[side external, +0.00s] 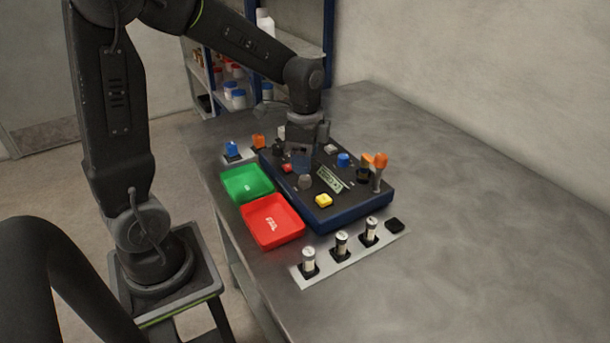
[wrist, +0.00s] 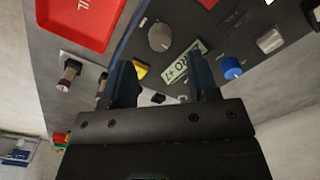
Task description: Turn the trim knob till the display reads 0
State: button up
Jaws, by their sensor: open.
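A round grey knob (side external: 305,182) sits on the dark panel (side external: 290,190) beside a pale green display (side external: 330,179); I cannot tell whether it carries a trim label. In the wrist view the grey knob (wrist: 160,37) is beyond my fingertips, with the display (wrist: 184,62) nearer the right finger. The display's text is tilted and small; it seems to have a plus sign and a digit, but I cannot read it surely. My gripper (side external: 302,164) points down above the panel, open and empty; in the wrist view its fingers (wrist: 161,68) are spread apart, not around the knob.
A blue knob (side external: 343,159), a yellow button (side external: 323,200) and an orange-topped lever (side external: 379,170) stand on the panel nearby. Green (side external: 246,183) and red (side external: 272,221) trays lie left. A strip with several cylinders (side external: 340,244) lies in front. The table's right side is clear.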

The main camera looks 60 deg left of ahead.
aim_at(305, 177)
jog(key=shift+f, duration=2.7)
jog(key=shift+c, duration=0.3)
jog(key=c, duration=0.9)
jog(key=shift+o, duration=0.2)
jog(key=shift+n, duration=0.3)
jog(key=n, duration=0.6)
jog(key=shift+n, duration=0.3)
jog(key=n, duration=0.6)
jog(key=shift+n, duration=0.4)
